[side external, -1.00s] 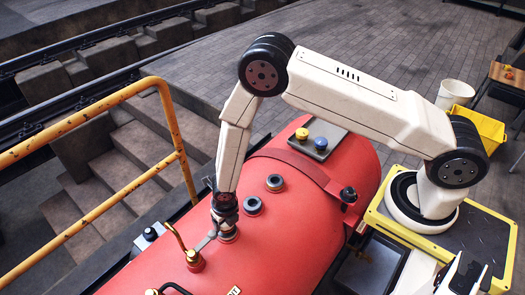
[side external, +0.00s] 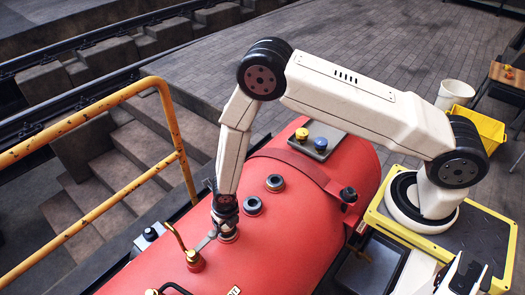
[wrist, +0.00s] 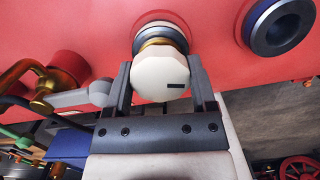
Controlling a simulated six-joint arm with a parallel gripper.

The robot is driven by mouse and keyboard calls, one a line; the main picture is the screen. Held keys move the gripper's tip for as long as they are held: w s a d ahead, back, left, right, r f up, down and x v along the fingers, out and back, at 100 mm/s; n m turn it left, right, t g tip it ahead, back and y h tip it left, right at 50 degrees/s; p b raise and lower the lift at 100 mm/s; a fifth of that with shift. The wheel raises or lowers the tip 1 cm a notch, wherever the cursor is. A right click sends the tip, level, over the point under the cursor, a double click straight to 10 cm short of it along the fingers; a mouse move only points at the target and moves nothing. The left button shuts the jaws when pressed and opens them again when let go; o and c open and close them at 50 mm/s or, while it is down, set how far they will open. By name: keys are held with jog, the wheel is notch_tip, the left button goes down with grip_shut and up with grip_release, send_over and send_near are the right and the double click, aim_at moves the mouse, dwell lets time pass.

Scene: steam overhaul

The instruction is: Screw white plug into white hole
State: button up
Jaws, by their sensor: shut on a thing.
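The white plug (wrist: 163,76) has a faceted head with a dark slot mark, seen in the wrist view. My gripper (wrist: 162,72) is shut on its head, one finger on each side. Behind the head, a brass-coloured band and grey collar (wrist: 160,36) show at the fitting on the red boiler (wrist: 95,20). The plug is at this fitting, but its seating depth cannot be told. In the side view my gripper (side external: 226,208) points down over the nearest collar (side external: 228,237) in the row on the boiler. The hole's opening is hidden by the plug.
Two open collars (side external: 253,205) (side external: 275,183) lie farther along the boiler. A yellow plug (side external: 302,134) and a blue plug (side external: 321,143) stand on a grey tray. A brass pipe (side external: 184,246) with a grey lever is close left of my gripper. A yellow handrail (side external: 130,92) stands left.

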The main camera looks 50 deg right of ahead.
dwell(0.4)
jog(key=o, duration=1.3)
jog(key=shift+a, duration=0.1)
jog(key=shift+w, duration=0.1)
jog(key=shift+m, duration=1.4)
jog(key=m, duration=0.3)
jog(key=shift+w+h, duration=0.15)
jog(key=shift+h, duration=0.15)
jog(key=shift+s, duration=0.4)
